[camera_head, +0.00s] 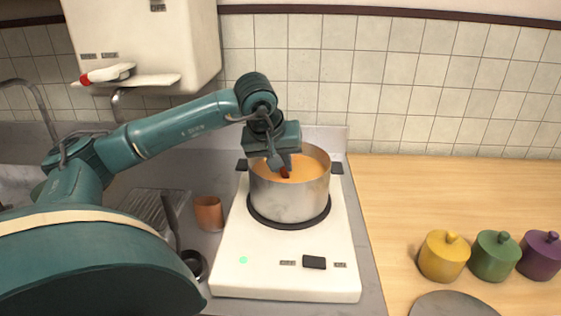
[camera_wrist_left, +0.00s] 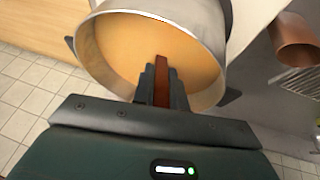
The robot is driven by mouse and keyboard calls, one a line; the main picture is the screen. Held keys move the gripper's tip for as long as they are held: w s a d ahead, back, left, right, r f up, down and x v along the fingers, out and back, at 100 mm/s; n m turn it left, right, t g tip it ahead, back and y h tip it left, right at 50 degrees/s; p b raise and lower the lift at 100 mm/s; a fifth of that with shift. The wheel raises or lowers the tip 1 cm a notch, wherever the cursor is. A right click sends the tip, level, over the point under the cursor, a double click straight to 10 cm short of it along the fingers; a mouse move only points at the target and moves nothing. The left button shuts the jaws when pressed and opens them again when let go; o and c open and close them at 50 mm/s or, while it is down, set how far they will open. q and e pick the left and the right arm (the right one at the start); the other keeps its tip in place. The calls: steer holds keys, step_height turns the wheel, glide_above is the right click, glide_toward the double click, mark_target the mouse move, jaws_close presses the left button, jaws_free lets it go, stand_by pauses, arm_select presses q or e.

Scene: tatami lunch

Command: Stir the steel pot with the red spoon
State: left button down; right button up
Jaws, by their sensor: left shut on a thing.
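The steel pot (camera_head: 290,203) stands on the white cooker and holds orange soup. It also shows in the left wrist view (camera_wrist_left: 213,22). My left gripper (camera_head: 281,168) is over the pot, its fingers pointing down toward the soup. It is shut on the red spoon (camera_head: 285,173), whose handle shows between the fingers in the left wrist view (camera_wrist_left: 161,78). The lower part of the spoon is hidden, and I cannot tell how deep it sits in the soup. My right gripper is not in view.
The white cooker (camera_head: 234,270) has a green light and a dark knob. A copper cup (camera_head: 209,214) and a dark-handled pan (camera_head: 193,262) stand left of it. Yellow (camera_head: 443,258), green (camera_head: 494,258) and purple (camera_head: 540,257) lidded jars stand on the wooden counter (camera_head: 400,190), which is clear behind them.

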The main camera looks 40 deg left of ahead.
arm_select(q)
steer(key=shift+p+v, duration=0.6)
steer(key=shift+v, duration=0.5)
steer(key=shift+p+v, duration=0.6)
steer(key=shift+v, duration=0.45)
steer(key=a+p+v, duration=0.1)
steer(key=p+v, duration=0.3)
steer(key=v, duration=0.4)
steer(key=shift+w+d+r, duration=0.2)
steer(key=shift+w, duration=0.1)
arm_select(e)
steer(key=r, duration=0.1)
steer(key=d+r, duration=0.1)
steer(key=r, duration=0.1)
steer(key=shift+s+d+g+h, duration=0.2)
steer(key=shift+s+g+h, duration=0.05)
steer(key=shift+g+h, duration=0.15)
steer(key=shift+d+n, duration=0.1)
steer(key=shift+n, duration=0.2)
arm_select(q)
step_height(320, 180, up, 5)
steer(key=p, duration=0.4)
steer(key=shift+p, duration=0.4)
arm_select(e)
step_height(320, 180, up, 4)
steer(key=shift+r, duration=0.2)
